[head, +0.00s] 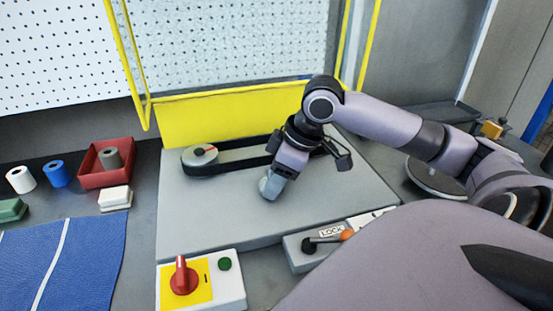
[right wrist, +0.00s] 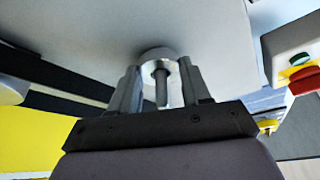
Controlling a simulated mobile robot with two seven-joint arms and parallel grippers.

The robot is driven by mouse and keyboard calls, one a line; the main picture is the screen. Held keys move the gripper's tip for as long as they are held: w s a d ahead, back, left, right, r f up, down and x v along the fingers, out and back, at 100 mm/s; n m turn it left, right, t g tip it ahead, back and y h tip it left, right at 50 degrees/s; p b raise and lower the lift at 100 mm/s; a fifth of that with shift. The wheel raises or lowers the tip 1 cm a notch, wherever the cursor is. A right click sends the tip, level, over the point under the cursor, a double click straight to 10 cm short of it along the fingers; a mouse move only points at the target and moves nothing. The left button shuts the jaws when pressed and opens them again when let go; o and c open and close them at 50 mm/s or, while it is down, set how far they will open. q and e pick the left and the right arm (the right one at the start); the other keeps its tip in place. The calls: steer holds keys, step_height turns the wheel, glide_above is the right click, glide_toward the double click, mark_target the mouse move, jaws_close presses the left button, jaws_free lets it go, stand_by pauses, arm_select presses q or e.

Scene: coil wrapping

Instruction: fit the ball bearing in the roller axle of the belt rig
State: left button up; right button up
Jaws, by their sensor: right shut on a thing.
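The belt rig has a grey plate (head: 215,215) and a dark belt (head: 240,153) around a left roller (head: 200,158) with a red mark on top. My right arm hides the belt's right part. My right gripper (head: 270,188) points down over the plate, in front of the belt. In the right wrist view it (right wrist: 157,80) is shut on a silver ring, the ball bearing (right wrist: 149,56). A metal pin (right wrist: 162,92) stands in the ring's middle; I cannot tell whether it is the roller axle. Clearance to the plate is unclear. My left gripper is out of view.
A red tray (head: 92,180) holding a grey cylinder (head: 110,158) stands at left, beside white (head: 20,179) and blue (head: 56,174) cylinders. A red-knob panel (head: 232,290) and LOCK lever block (head: 302,255) line the front. A yellow guard (head: 190,118) rises behind the belt.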

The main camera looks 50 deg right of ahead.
steer(key=o, duration=1.2)
steer(key=shift+c, duration=0.2)
steer(key=v, duration=0.7)
